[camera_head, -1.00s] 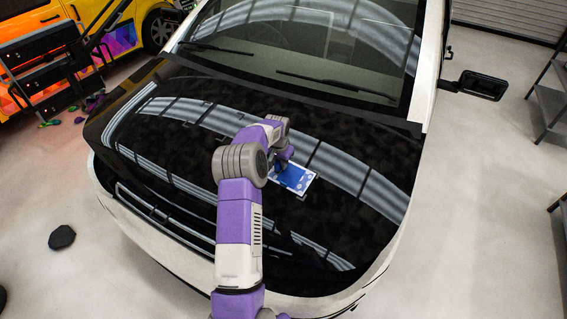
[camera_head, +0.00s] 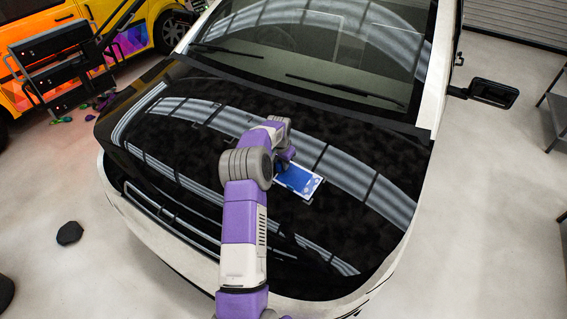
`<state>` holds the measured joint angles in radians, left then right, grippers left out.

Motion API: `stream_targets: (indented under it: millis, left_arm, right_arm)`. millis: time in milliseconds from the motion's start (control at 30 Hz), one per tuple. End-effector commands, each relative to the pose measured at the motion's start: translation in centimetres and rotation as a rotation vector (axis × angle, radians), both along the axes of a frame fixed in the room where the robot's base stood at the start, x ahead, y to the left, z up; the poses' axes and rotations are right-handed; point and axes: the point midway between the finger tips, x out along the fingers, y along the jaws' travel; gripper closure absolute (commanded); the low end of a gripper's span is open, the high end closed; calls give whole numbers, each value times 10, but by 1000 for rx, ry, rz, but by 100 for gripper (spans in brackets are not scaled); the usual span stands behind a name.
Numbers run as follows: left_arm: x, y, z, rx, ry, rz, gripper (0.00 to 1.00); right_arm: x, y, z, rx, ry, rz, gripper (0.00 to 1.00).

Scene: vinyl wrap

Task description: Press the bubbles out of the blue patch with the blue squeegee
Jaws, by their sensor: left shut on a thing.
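The blue patch (camera_head: 299,179) lies on the glossy black hood (camera_head: 345,225) of the car, near its middle. It has a pale border and small light spots, mostly toward its right end. My left arm reaches over the hood from the front, and my left gripper (camera_head: 284,162) is at the patch's upper left end, small and dark in this view. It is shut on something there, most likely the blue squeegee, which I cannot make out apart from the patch. The arm hides part of the hood left of the patch. My right gripper is not in view.
The car's windshield (camera_head: 310,50) and wipers are behind the hood. A side mirror (camera_head: 493,93) juts out at the right. A black cart (camera_head: 60,72) stands at the upper left before an orange van (camera_head: 25,60). A dark object (camera_head: 69,233) lies on the open floor at left.

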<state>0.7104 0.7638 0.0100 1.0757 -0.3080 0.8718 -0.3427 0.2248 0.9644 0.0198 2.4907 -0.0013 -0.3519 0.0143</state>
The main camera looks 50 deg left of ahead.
Motion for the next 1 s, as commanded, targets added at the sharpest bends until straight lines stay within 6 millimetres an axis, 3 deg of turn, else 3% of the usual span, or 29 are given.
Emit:
stream_targets:
  millis: [167,800,1000]
  left_arm:
    - [-1,-1,3,0,1,0,99]
    - [-11,-8,65,0,0,-1,99]
    - [-13,-9,69,-1,1,0,99]
  right_arm:
    - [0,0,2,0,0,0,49]
    - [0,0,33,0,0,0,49]
    - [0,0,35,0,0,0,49]
